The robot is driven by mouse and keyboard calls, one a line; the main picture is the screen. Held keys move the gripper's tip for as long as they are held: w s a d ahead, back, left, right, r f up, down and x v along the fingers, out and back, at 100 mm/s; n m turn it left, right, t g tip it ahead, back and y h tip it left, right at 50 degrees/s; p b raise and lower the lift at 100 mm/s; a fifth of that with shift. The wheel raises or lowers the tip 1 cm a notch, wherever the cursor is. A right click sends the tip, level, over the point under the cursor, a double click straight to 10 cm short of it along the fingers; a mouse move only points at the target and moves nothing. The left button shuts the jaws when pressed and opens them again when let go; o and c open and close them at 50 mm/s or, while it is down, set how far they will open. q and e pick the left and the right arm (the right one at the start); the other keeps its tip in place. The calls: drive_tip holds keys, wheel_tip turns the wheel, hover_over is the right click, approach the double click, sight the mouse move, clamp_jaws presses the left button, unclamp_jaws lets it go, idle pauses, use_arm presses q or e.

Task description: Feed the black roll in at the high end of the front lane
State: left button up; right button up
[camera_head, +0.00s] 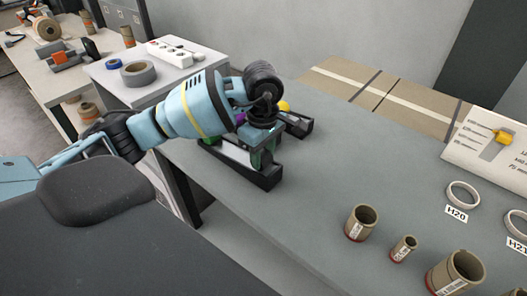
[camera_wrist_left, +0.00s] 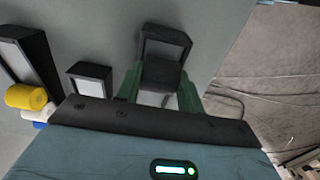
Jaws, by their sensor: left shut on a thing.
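My left gripper (camera_head: 262,152) reaches down over the near black-framed lane (camera_head: 238,158), which has a pale bed. In the left wrist view its green fingers (camera_wrist_left: 160,88) are closed on a dark, roll-like thing (camera_wrist_left: 162,72), apparently the black roll. Beyond the roll, the end of the lane (camera_wrist_left: 166,36) shows as a black frame. The roll is in line with the lane; I cannot tell whether it touches the bed. In the head view the roll is hidden by my wrist and fingers. My right gripper is not in view.
A yellow roll (camera_head: 284,106) lies by the farther lane (camera_head: 298,126); purple and green pieces show beside my wrist. Cardboard tubes (camera_head: 361,222) and white rings (camera_head: 463,194) stand at the right. The grey table middle is clear. A side table (camera_head: 120,92) holds tape rolls.

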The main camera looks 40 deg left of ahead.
sight(263, 155)
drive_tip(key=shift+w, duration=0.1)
use_arm(q)
drive_tip(key=o, duration=1.2)
drive_tip(key=shift+o, duration=0.7)
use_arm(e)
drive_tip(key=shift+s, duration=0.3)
use_arm(q)
drive_tip(key=shift+r, duration=0.1)
drive_tip(key=shift+r+p, duration=1.15)
drive_tip(key=shift+r, duration=1.6)
drive_tip(key=shift+r+p, duration=0.5)
drive_tip(key=shift+r, duration=1)
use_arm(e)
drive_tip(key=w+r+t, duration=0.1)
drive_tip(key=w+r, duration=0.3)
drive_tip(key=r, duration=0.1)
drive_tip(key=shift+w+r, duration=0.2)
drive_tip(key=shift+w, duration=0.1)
use_arm(q)
drive_tip(key=shift+f, duration=0.1)
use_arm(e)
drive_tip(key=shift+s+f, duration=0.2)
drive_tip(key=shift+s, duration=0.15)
